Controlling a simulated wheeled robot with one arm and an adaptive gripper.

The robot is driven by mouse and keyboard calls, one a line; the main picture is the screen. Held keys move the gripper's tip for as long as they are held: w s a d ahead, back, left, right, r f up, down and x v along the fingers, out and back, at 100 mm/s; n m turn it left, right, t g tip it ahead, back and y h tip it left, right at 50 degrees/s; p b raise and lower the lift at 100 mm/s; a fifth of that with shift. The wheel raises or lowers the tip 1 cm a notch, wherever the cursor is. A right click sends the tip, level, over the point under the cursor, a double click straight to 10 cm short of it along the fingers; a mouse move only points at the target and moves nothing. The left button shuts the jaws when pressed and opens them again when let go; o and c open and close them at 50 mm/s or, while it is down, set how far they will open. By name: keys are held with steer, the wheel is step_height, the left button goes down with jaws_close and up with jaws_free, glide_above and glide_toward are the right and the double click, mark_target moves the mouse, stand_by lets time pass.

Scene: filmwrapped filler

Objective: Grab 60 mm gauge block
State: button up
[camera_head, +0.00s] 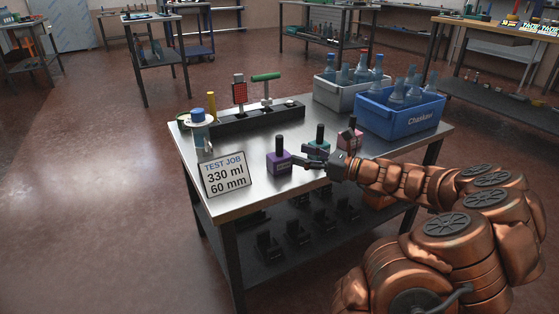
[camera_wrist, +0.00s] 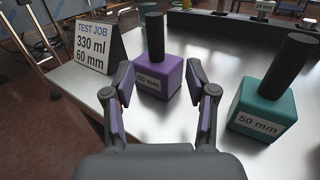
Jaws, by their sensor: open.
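A purple gauge block (camera_wrist: 172,75) with a black upright handle stands on the metal table in the wrist view, its label ending in "mm" and its number hard to read. It also shows in the head view (camera_head: 279,164). A teal block (camera_wrist: 262,110) with a black handle and a label that looks like 50 or 60 mm stands to its right; it also shows in the head view (camera_head: 317,149). My gripper (camera_wrist: 160,88) is open, with its fingers pointed at the purple block and the block ahead between them. It is beside both blocks in the head view (camera_head: 302,162).
A sign (camera_head: 225,174) reads "TEST JOB 330 ml 60 mm". A pink block (camera_head: 349,139) stands beyond the teal one. A blue crate (camera_head: 400,118) and a grey crate (camera_head: 336,95) hold bottles. A dark fixture (camera_head: 245,122) stands at the table's back left.

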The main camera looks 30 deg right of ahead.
mark_target(280, 148)
steer(key=b+x, duration=0.1)
steer(key=x, duration=0.2)
steer(key=b+x, duration=0.2)
steer(key=x, duration=0.1)
steer(key=shift+s+a+r, duration=0.1)
steer(key=shift+s+a, duration=0.05)
steer(key=shift+a, duration=0.15)
steer(key=shift+w+a+r, duration=0.15)
steer(key=shift+w+a, duration=0.1)
steer(key=shift+w, duration=0.35)
steer(key=shift+c, duration=0.5)
jaws_close()
